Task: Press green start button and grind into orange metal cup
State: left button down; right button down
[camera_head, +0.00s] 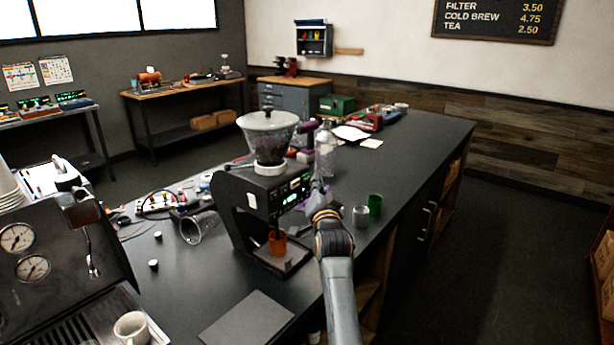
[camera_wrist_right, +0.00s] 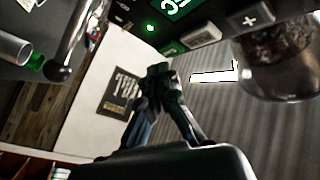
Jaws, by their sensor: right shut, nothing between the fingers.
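The black grinder (camera_head: 232,196) stands on the dark counter with a clear hopper (camera_head: 268,138) on top. The orange metal cup (camera_head: 277,243) stands upright on its base under the front of the grinder. A green-lit panel (camera_head: 296,188) is on the grinder's front, partly behind my right gripper (camera_head: 318,186). In the right wrist view the small round green button (camera_wrist_right: 150,28) glows beside a green display (camera_wrist_right: 182,7). My right gripper (camera_wrist_right: 160,75) is shut and empty there, its tips below the button in the picture and apparently apart from it. My left gripper is not in view.
A grey metal cup (camera_head: 361,216) and a green cup (camera_head: 375,204) stand right of my right arm. A tipped glass vessel (camera_head: 198,228) lies left of the grinder. An espresso machine (camera_head: 60,250) fills the left. A flat dark plate (camera_head: 246,319) lies in front.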

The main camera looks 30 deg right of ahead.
jog(key=shift+s+d+p, duration=0.25)
jog(key=shift+s+p, duration=0.25)
jog(key=shift+s, duration=0.05)
jog(key=s+p, duration=0.1)
jog(key=s+d, duration=0.1)
jog(key=s, duration=0.1)
jog(key=shift+s+d+p, duration=0.2)
jog(key=shift+s+p, duration=0.05)
jog(key=shift+p, duration=0.1)
dwell(0.4)
